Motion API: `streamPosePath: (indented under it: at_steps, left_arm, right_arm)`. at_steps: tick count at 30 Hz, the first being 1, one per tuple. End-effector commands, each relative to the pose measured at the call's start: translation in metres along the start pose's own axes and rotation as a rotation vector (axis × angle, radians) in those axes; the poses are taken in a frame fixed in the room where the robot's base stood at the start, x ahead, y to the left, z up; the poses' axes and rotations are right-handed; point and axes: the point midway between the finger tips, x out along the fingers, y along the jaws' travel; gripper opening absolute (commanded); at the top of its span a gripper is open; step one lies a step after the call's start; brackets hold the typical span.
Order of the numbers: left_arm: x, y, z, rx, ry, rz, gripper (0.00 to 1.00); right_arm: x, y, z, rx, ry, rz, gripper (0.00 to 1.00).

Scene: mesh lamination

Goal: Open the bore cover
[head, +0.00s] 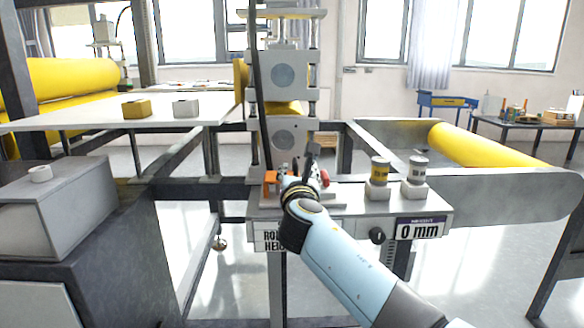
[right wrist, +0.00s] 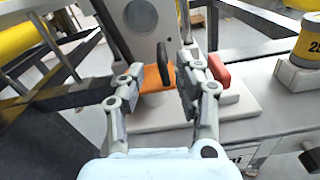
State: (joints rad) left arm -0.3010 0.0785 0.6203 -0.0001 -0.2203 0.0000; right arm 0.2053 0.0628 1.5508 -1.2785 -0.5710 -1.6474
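My right gripper (head: 304,172) reaches in front of the machine's central column in the head view. In the right wrist view its two fingers (right wrist: 160,75) are apart, with nothing gripped between them. Beyond the gap stand an orange block (right wrist: 160,79) and a dark upright tab (right wrist: 165,63). A red piece (right wrist: 218,71) is just right of the right finger. The grey upright plate (right wrist: 140,30) with a round bore is behind them. I cannot tell which part is the bore cover. My left gripper is not in view.
Two capped cylinders, one yellow-banded (head: 379,172) and one grey-banded (head: 417,170), stand on the shelf right of the gripper. A "0 mm" display (head: 418,229) and a black knob (head: 377,236) are on its front. A white table (head: 70,119) is at left.

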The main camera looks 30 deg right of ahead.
Motion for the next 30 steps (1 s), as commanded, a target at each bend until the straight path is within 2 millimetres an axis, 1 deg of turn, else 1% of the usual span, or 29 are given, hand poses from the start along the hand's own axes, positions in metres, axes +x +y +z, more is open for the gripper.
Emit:
streamPosePath:
  at_steps: [1,3,6,9,13,19,20,27,28,30]
  left_arm:
    - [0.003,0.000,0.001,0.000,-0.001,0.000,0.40]
    - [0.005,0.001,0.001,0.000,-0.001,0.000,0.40]
    - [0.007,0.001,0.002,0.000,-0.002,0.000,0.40]
    - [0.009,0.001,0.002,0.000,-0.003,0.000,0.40]
    - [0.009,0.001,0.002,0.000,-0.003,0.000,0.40]
    - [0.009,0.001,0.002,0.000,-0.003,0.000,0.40]
    - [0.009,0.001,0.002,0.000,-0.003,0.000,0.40]
    - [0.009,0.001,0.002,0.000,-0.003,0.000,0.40]
    - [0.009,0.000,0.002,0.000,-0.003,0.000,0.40]
    - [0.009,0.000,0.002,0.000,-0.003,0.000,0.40]
  right_arm:
    - [0.011,0.000,-0.001,-0.001,-0.001,0.000,0.34]
    - [0.023,0.000,-0.001,-0.001,-0.001,0.000,0.34]
    - [0.037,0.000,-0.002,-0.001,0.000,0.001,0.34]
    - [0.046,0.000,-0.002,0.000,0.001,0.001,0.34]
    - [0.051,0.000,-0.001,0.000,0.001,0.000,0.34]
    - [0.051,0.000,-0.001,0.001,0.002,0.001,0.34]
    - [0.051,0.000,-0.001,0.001,0.002,0.001,0.33]
    - [0.051,0.000,-0.001,0.001,0.002,0.000,0.02]
    - [0.051,0.000,-0.001,0.001,0.002,0.000,0.00]
    - [0.051,0.000,-0.001,0.001,0.002,0.000,0.00]
